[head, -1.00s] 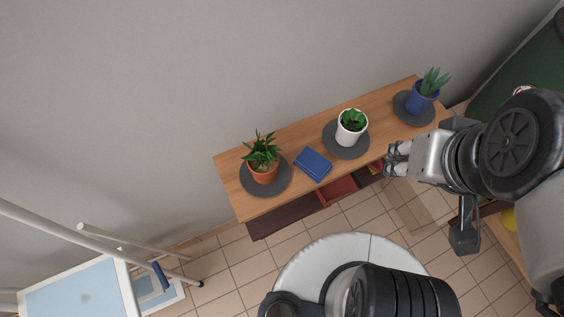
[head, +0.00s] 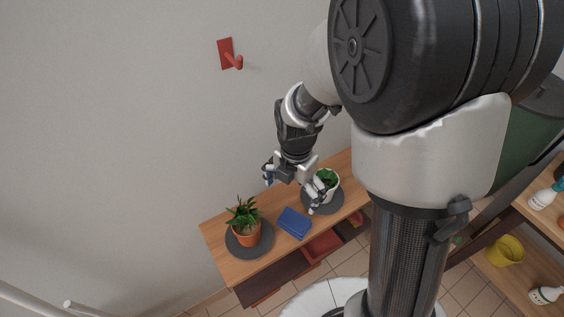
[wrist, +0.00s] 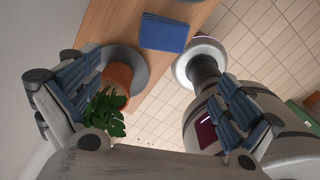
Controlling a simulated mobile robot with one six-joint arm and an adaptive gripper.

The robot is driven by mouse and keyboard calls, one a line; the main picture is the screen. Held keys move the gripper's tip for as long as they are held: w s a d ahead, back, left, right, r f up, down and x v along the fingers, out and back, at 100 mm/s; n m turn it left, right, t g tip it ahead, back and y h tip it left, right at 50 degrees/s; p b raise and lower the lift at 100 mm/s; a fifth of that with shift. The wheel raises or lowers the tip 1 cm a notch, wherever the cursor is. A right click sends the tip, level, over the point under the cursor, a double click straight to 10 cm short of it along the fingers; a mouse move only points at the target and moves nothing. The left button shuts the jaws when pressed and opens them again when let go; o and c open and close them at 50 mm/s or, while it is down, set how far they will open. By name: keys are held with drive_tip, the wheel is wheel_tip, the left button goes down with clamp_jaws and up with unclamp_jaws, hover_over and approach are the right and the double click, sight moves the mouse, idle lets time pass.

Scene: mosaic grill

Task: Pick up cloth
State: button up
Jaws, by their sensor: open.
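The blue folded cloth (head: 294,223) lies flat on the wooden shelf top, between the plant in the orange pot and the plant in the white pot. My gripper (head: 293,190) is open and empty, above the shelf and apart from the cloth. In the wrist view its two blue-padded fingers (wrist: 160,92) are spread wide at left and right.
The orange-potted plant (head: 246,234) stands on a dark round mat beside the cloth; it shows near the left finger in the wrist view (wrist: 112,86). The white-potted plant (head: 327,184) is on the other side. A red wall hook (head: 230,55) is above. A yellow bucket (head: 504,250) stands at right.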

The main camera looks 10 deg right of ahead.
sight(294, 219)
wheel_tip(294, 219, down, 12)
drive_tip(key=b, duration=0.3)
drive_tip(key=shift+f+b, duration=0.2)
drive_tip(key=shift+b, duration=0.1)
drive_tip(key=f, duration=0.1)
drive_tip(key=f+b, duration=0.1)
drive_tip(key=f, duration=0.1)
drive_tip(key=d+f+b, duration=0.1)
drive_tip(key=f, duration=0.1)
drive_tip(key=shift+f, duration=0.15)
drive_tip(key=shift+c, duration=0.5)
drive_tip(key=c, duration=0.9)
wheel_tip(294, 219, up, 20)
drive_tip(key=p, duration=0.6)
